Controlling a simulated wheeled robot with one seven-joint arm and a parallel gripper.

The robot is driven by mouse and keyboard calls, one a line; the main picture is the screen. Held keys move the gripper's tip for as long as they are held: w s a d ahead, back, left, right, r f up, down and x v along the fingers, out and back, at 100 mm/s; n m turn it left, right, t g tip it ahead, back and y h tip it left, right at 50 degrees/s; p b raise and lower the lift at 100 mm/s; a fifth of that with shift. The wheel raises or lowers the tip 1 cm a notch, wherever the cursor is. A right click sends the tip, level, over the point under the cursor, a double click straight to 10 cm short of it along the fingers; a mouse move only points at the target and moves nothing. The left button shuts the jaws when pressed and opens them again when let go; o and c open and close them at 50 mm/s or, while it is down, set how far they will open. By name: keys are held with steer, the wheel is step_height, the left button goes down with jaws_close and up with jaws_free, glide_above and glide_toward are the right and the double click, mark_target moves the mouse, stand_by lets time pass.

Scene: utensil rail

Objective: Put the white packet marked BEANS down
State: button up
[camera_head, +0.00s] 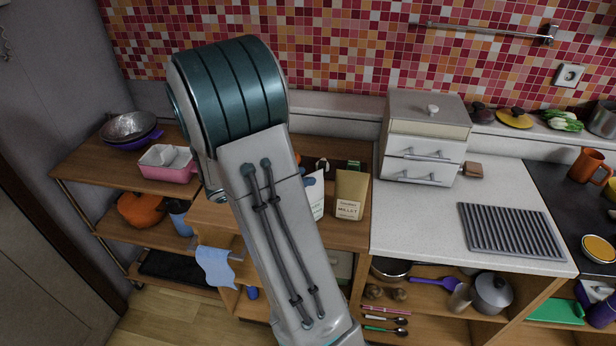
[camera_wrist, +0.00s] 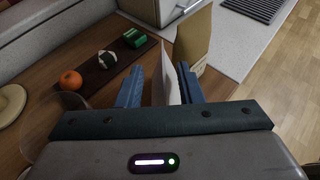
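The white packet (camera_head: 317,196) shows in the head view beside my arm, which hides its left part; I cannot read its label. It appears upright at the wooden top, left of the brown packet; its contact with the top is not clear. In the wrist view the white packet (camera_wrist: 163,83) is seen nearly edge-on between the two blue fingers of my gripper (camera_wrist: 160,67). The fingers are spread, with a visible gap on the packet's left side; the right finger is close to it. In the head view my gripper is hidden behind my arm.
A brown packet marked MILLET (camera_head: 351,194) stands close on the right. A dark board (camera_wrist: 112,67) with an orange (camera_wrist: 71,80), a black-and-white item and a green item lies to the left in the wrist view. A white drawer box (camera_head: 424,140) stands on the right counter.

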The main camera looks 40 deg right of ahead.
steer(key=s+v, duration=0.1)
steer(key=v, duration=0.8)
steer(key=s+a+r+m+t+y, duration=0.2)
steer(key=s+a+m+t+y, duration=0.2)
steer(key=s+a+m+y, duration=0.9)
steer(key=a+m+b, duration=0.1)
steer(key=a+m, duration=0.1)
steer(key=m, duration=0.2)
steer(key=shift+s+a+r, duration=0.15)
steer(key=shift+s+a, duration=0.1)
steer(key=shift+s, duration=0.1)
